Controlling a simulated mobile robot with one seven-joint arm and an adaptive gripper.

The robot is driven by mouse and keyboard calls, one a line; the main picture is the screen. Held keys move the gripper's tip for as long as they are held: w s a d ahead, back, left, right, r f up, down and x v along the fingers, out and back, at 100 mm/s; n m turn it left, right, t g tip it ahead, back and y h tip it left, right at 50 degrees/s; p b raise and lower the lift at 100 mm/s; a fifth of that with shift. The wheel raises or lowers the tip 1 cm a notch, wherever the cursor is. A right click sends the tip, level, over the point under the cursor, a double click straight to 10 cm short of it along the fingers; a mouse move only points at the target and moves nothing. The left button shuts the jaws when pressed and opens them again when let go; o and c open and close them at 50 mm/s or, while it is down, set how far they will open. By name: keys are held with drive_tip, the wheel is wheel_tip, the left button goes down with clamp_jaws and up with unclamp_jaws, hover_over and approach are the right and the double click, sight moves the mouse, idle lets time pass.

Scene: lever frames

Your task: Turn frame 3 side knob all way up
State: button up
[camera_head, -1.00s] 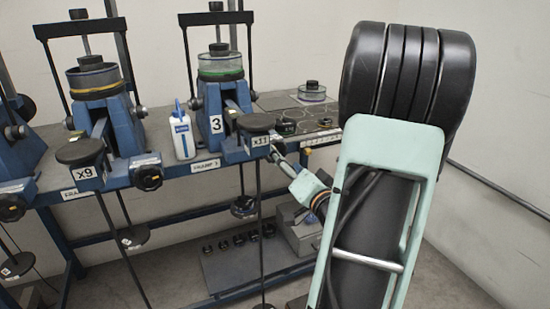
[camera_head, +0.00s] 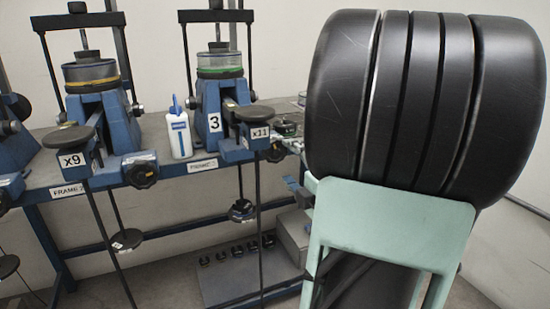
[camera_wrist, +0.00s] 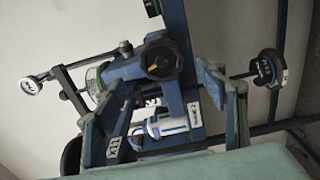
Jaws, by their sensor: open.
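Frame 3 (camera_head: 210,105) is a blue lever frame with a "3" label and a green-ringed dish at its top. Its black side knob (camera_head: 275,152) shows beside the x11 block (camera_head: 260,132), close to my arm. In the wrist view a round black knob (camera_wrist: 160,62), apparently the same one, faces the camera. My gripper (camera_wrist: 156,92) is open, with one finger on each side of the knob in the picture. I cannot tell whether either finger touches it.
A white bottle (camera_head: 180,133) stands left of frame 3. Frame 2, with the x9 block (camera_head: 72,160) and its own black knob (camera_head: 140,172), is further left. Hanging weights (camera_head: 242,210) and rods are below the bench edge. Floor on the right is mostly hidden by my arm.

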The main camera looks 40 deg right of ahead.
sight(277, 152)
drive_tip(key=w+n, duration=0.2)
drive_tip(key=w+d+n+b, duration=0.1)
drive_tip(key=w+n, duration=0.1)
drive_tip(key=w, duration=0.1)
drive_tip(key=w+d+n, duration=0.1)
drive_tip(key=w+n, duration=0.2)
drive_tip(key=shift+w+f, duration=0.15)
drive_tip(key=shift+w, duration=0.25)
drive_tip(key=shift+c, duration=0.6)
drive_tip(key=shift+s, duration=0.1)
drive_tip(key=c, duration=1.4)
drive_tip(key=shift+c, duration=0.2)
